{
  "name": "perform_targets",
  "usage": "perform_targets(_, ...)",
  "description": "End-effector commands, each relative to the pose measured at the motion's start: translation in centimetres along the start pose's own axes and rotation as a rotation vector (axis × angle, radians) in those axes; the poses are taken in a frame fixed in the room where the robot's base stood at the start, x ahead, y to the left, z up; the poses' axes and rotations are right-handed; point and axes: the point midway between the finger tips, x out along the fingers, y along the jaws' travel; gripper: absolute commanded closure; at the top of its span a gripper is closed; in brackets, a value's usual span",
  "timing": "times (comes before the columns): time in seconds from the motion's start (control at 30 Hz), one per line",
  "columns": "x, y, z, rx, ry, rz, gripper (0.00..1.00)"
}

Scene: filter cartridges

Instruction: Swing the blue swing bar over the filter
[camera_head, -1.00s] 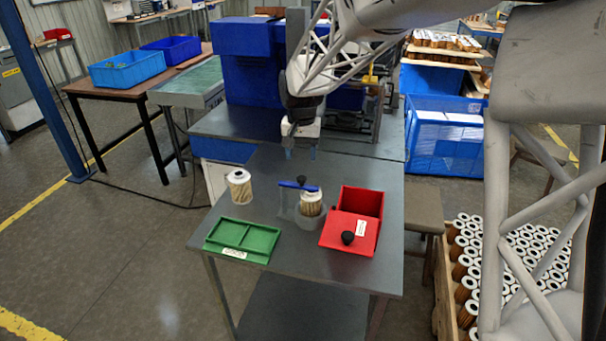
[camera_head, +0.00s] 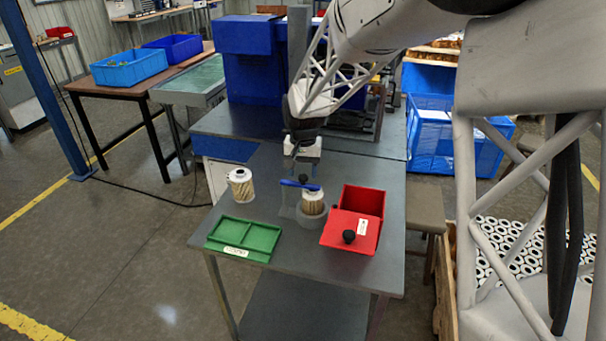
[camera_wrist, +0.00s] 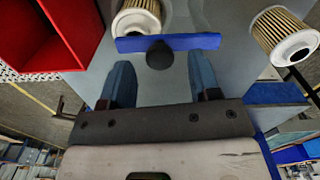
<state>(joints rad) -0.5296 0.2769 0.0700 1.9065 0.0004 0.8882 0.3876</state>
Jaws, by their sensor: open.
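The blue swing bar (camera_head: 291,183) has a black knob (camera_head: 304,178) and sits beside a pale pleated filter (camera_head: 313,205) in a grey holder (camera_head: 309,219) on the table. In the wrist view the bar (camera_wrist: 195,41) runs crosswise, its left part overlapping the edge of the filter (camera_wrist: 138,20); I cannot tell whether it lies above the filter's top. My gripper (camera_head: 302,176) is open and empty, pointing down just behind the bar. In the wrist view my fingers (camera_wrist: 161,65) stand either side of the knob (camera_wrist: 160,55) in the picture, with gaps on both sides.
A second filter (camera_head: 241,186) stands free on the table (camera_head: 300,262) at left; it also shows in the wrist view (camera_wrist: 280,35). A green tray (camera_head: 243,239) lies at front left. A red box (camera_head: 376,202) with a black-knobbed lid stands close right of the holder.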

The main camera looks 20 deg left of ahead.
Motion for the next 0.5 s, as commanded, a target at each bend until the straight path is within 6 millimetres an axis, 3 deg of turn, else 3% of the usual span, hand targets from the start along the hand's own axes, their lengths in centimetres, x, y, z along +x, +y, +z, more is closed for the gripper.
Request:
perform_targets(0.2, 1.4, 0.0, 0.0, 0.000, 0.001, 0.000, 0.43)
perform_targets(0.5, 1.6, 0.0, 0.0, 0.000, 0.001, -0.001, 0.43)
